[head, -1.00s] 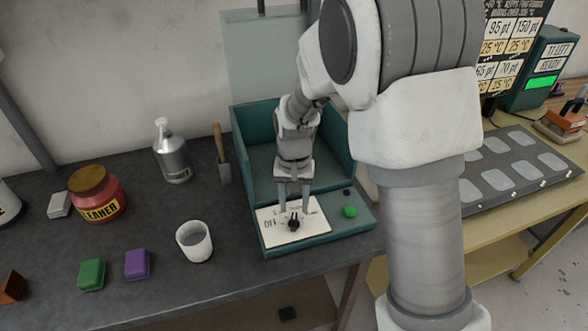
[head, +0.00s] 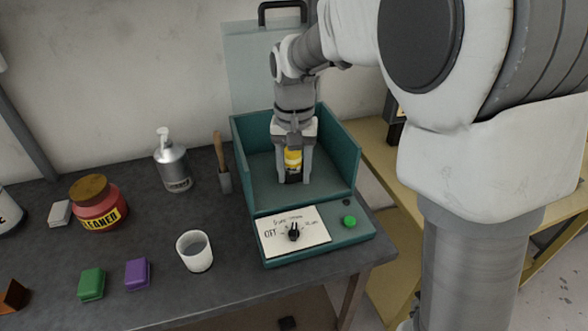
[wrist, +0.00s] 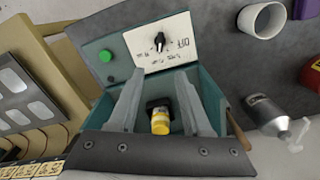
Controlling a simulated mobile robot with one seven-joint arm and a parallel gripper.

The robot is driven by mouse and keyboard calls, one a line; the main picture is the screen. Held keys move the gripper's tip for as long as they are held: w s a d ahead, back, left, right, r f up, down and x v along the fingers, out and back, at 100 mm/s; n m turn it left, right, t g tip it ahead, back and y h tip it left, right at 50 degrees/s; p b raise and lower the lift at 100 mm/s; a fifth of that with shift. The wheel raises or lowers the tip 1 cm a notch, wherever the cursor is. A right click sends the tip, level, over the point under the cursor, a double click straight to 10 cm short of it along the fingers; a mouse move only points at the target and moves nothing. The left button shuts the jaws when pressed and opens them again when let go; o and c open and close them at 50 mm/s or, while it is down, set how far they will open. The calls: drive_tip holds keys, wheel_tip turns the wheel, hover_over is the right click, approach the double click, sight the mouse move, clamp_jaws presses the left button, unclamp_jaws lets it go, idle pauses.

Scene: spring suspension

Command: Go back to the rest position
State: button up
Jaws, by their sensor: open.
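My gripper (head: 293,178) is over the teal open-topped box (head: 342,176), its fingers pointing down into it. In the wrist view my gripper (wrist: 168,110) has its two fingers spread apart. A yellow and black part (wrist: 160,122) sits between the fingers, apart from them as far as I can tell. In the head view this yellow part (head: 293,158) shows between the fingers, partly hidden by them. The box front carries a white panel with a black knob (head: 294,232) and a green button (head: 349,221).
Left on the dark bench (head: 120,180) stand a white cup (head: 194,252), a metal pump bottle (head: 173,163), a red cleaner jar (head: 98,203), and green (head: 91,283) and purple (head: 137,274) blocks. A clear lid with a black handle (head: 282,10) stands raised behind the box.

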drive_tip(key=s+d+r+t, duration=0.2)
drive_tip(key=s+d+r, duration=0.2)
drive_tip(key=s, duration=0.6)
drive_tip(key=s+d+r+n+t, duration=0.1)
drive_tip(key=s+d+r+t, duration=0.2)
drive_tip(key=s+d, duration=0.5)
drive_tip(key=shift+s+r+t, duration=0.3)
drive_tip(key=shift+s+r, duration=0.45)
drive_tip(key=shift+s, duration=0.1)
drive_tip(key=shift+d, duration=0.1)
